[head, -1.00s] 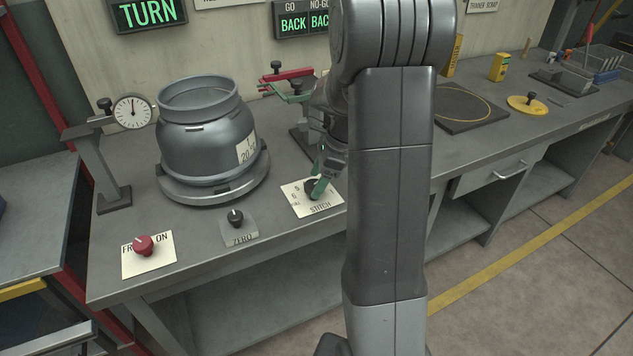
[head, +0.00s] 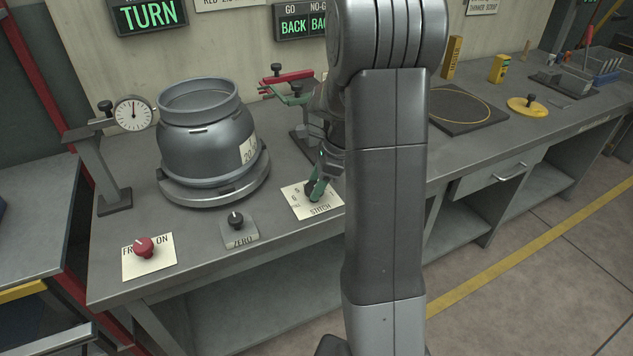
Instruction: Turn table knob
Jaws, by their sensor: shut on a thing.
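A dark knob (head: 309,190) sits on a cream plate (head: 325,208) marked STITCH near the bench's front edge. My gripper (head: 318,187), with green fingers, is shut on this knob from above and hides part of it. A grey drum (head: 205,138) with a paper label stands upright on a round turntable (head: 190,194) to the left of the knob. A red knob (head: 144,247) on a plate with ON lettering and a dark knob (head: 235,219) marked ZERO stand farther left, apart from my gripper.
A dial gauge (head: 133,114) on a stand is left of the drum. A red and green clamp fixture (head: 290,85) stands behind my gripper. A lit sign (head: 149,14) reads TURN; another (head: 296,25) shows BACK. My arm hides the bench's middle.

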